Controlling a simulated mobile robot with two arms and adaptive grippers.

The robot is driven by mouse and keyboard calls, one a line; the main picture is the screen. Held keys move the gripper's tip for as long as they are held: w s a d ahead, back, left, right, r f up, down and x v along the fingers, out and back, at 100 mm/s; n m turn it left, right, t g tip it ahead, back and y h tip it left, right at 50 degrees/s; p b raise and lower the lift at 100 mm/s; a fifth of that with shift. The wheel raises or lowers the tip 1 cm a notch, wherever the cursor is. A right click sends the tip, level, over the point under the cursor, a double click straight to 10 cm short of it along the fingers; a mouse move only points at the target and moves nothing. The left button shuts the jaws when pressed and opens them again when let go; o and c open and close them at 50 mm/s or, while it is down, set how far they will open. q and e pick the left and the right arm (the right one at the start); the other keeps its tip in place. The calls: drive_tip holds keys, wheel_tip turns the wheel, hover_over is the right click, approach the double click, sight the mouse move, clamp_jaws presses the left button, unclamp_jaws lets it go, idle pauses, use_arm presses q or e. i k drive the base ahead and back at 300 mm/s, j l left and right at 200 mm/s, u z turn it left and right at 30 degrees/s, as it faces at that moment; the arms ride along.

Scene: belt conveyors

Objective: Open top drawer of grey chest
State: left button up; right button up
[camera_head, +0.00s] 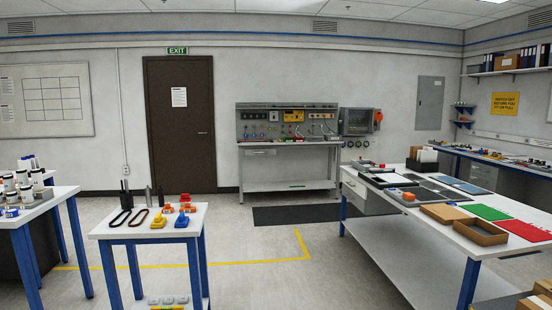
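I cannot tell which of these is the grey chest. Neither of my grippers is in view.
A small blue-legged table (147,229) with belts and coloured parts stands in front. The long white bench (400,195) holds trays, boxes and mats. A table with jars (45,205) is at left. Floor (290,270) between is clear.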

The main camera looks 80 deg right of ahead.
sight(496, 170)
drive_tip(key=z, duration=4.15)
drive_tip(key=i+l+z, duration=1.15)
drive_tip(key=i+z, duration=0.2)
drive_tip(key=i, duration=0.4)
drive_tip(key=i+z, duration=0.4)
drive_tip(key=i, duration=0.4)
drive_tip(key=i+u, duration=0.25)
drive_tip(key=i, duration=0.55)
drive_tip(key=i+l+u, duration=0.1)
drive_tip(key=i+u, duration=0.15)
drive_tip(key=i, duration=0.55)
drive_tip(key=i+u, duration=0.25)
drive_tip(key=i, duration=0.3)
drive_tip(key=i+u, duration=0.2)
drive_tip(key=i, duration=0.35)
drive_tip(key=i+l+u, duration=0.25)
drive_tip(key=i, duration=0.3)
drive_tip(key=i+j+u, duration=0.25)
drive_tip(key=i+u, duration=0.15)
drive_tip(key=i, duration=0.2)
drive_tip(key=i+u, duration=0.4)
drive_tip(key=i, duration=0.25)
drive_tip(key=i+l+u, duration=0.15)
drive_tip(key=i+u, duration=0.25)
drive_tip(key=i, duration=0.25)
